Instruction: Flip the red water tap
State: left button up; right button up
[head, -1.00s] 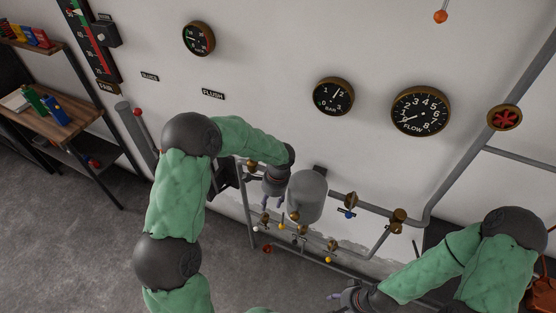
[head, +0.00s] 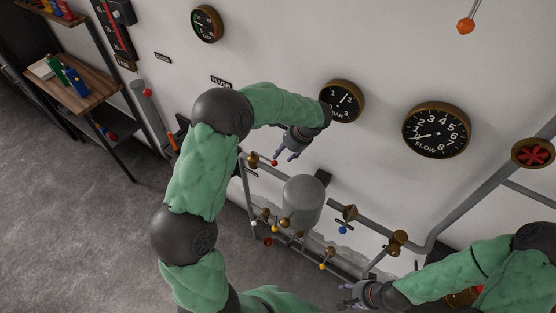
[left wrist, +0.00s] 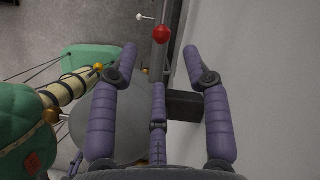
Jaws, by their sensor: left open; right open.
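A small red ball knob (head: 275,163), which looks like the red tap's handle, is at the left end of the upper pipe in the head view. In the left wrist view a red ball (left wrist: 160,34) lies just beyond the fingertips, in line with the gap between them. My left gripper (head: 286,156) is open and empty, very close to the red knob and above left of the grey tank; contact cannot be told. Its spread purple fingers (left wrist: 160,50) fill the wrist view. My right gripper (head: 345,297) is open at the lower middle, away from the red knob.
The grey tank (head: 303,205) stands right of the red knob. A blue-knobbed tap (head: 342,229) and several yellow-knobbed taps sit on the pipes nearby. A red-tipped lever (head: 147,92) and a shelf (head: 88,88) are at the left. Gauges hang on the wall above.

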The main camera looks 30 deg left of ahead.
aim_at(276, 162)
pick_arm(q)
jog(key=x, duration=0.7)
jog(key=shift+w+f, duration=0.1)
jog(key=shift+f, duration=0.35)
grip_shut()
